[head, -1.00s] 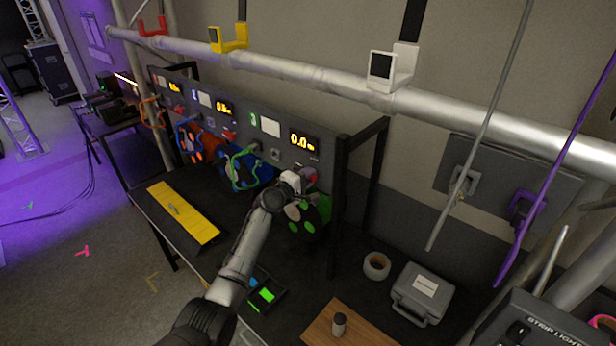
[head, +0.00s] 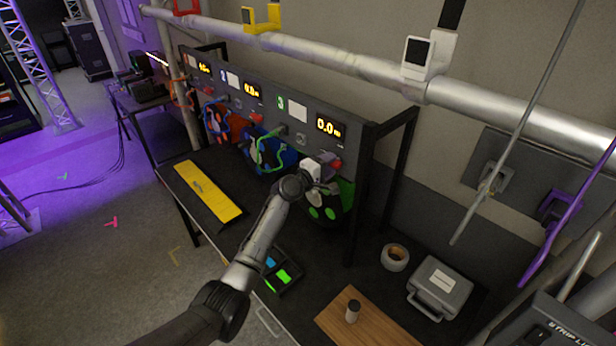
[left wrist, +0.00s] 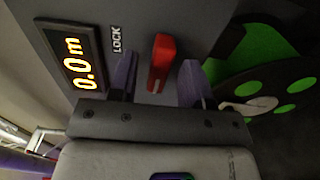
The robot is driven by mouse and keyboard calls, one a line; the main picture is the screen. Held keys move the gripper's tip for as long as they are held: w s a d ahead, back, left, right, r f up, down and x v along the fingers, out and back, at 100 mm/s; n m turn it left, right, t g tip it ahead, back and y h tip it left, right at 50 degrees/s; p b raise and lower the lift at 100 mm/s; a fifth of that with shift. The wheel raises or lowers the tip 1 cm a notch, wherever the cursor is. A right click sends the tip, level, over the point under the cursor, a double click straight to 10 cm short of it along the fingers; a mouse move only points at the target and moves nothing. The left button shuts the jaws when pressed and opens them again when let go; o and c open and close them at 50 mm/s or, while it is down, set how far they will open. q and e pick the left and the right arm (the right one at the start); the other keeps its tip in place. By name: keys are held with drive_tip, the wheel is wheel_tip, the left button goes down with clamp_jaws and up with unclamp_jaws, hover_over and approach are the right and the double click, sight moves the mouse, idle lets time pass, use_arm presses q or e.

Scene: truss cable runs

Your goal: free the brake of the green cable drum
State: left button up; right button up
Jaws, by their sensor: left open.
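The green cable drum (head: 345,193) sits at the right end of the dark rack panel, below the display reading 0.0 (head: 328,126). Its black flange with green spots (left wrist: 270,88) shows at the right of the left wrist view. A red brake lever (left wrist: 161,62) stands out from the panel beside the printed word LOCK (left wrist: 116,39); it also shows in the head view (head: 336,163). My left gripper (head: 322,168) is at this lever. In the left wrist view its open fingers (left wrist: 158,74) stand on either side of the lever, with visible gaps. My right gripper is out of view.
More drums, blue (head: 277,155) and red (head: 238,126), sit to the left on the rack. A yellow plate (head: 208,192), a tape roll (head: 395,257) and a grey case (head: 440,289) lie on the dark bench. A silver truss tube (head: 370,66) runs above.

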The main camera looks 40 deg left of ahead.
use_arm(q)
drive_tip(key=s, duration=1.2)
drive_tip(key=shift+a+b, duration=0.3)
drive_tip(key=shift+a, duration=0.05)
